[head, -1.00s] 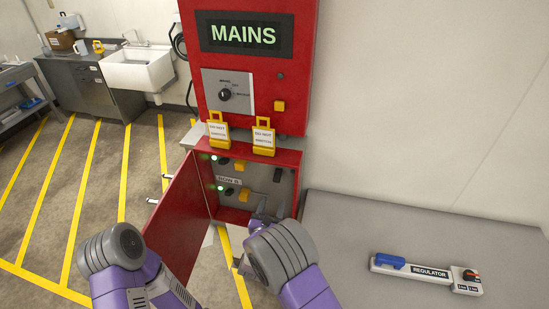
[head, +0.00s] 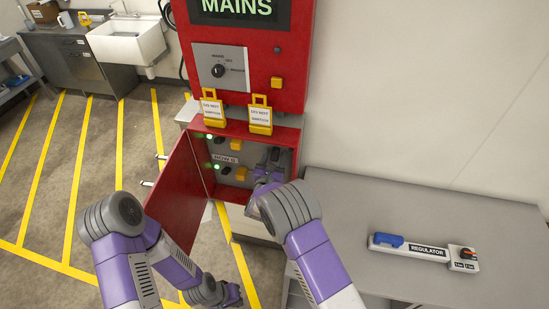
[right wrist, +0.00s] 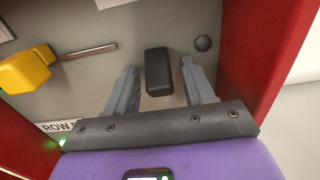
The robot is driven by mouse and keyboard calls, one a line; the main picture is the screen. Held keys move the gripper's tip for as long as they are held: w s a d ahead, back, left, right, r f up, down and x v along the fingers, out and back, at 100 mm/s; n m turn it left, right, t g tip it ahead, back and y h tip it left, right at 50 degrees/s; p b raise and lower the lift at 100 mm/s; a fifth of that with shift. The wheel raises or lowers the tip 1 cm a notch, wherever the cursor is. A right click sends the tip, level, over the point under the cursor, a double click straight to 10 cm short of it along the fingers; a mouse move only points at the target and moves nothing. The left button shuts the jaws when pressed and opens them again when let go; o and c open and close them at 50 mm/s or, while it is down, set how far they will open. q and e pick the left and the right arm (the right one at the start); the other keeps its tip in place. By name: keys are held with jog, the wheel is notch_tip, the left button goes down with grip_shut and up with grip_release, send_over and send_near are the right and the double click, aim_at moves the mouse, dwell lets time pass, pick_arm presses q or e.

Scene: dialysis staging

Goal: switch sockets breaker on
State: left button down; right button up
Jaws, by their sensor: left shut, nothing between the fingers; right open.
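The red breaker box (head: 182,195) stands open under the red mains panel (head: 293,60). Inside are black switches, yellow handles and green lights. My right gripper (head: 274,158) reaches into its right part. In the right wrist view my right gripper (right wrist: 160,68) is open, one finger on each side of a black rocker switch (right wrist: 157,82), apparently without gripping it. I cannot read a label for this switch or tell its on or off position. My left gripper (head: 232,295) is shut and empty, low in front of the box.
Two yellow tags (head: 260,115) hang at the box's top edge. A yellow handle on a metal rod (right wrist: 28,70) is left of the switch. A grey table (head: 400,210) with a regulator unit (head: 425,250) stands right. Striped floor lies left.

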jog(key=shift+c, duration=0.4)
jog(key=c, duration=0.9)
jog(key=shift+s+r+g+y+p, duration=0.15)
jog(key=shift+r+g+y+p, duration=0.45)
jog(key=shift+g+p, duration=0.9)
jog(key=g+p, duration=0.1)
jog(key=p, duration=0.1)
jog(key=r+g+p, duration=0.1)
jog(key=p, duration=0.1)
jog(key=shift+s+a+g+y+p, duration=0.1)
jog(key=shift+g+y+p, duration=0.2)
jog(key=shift+g+p, duration=0.6)
jog(key=shift+p, duration=0.35)
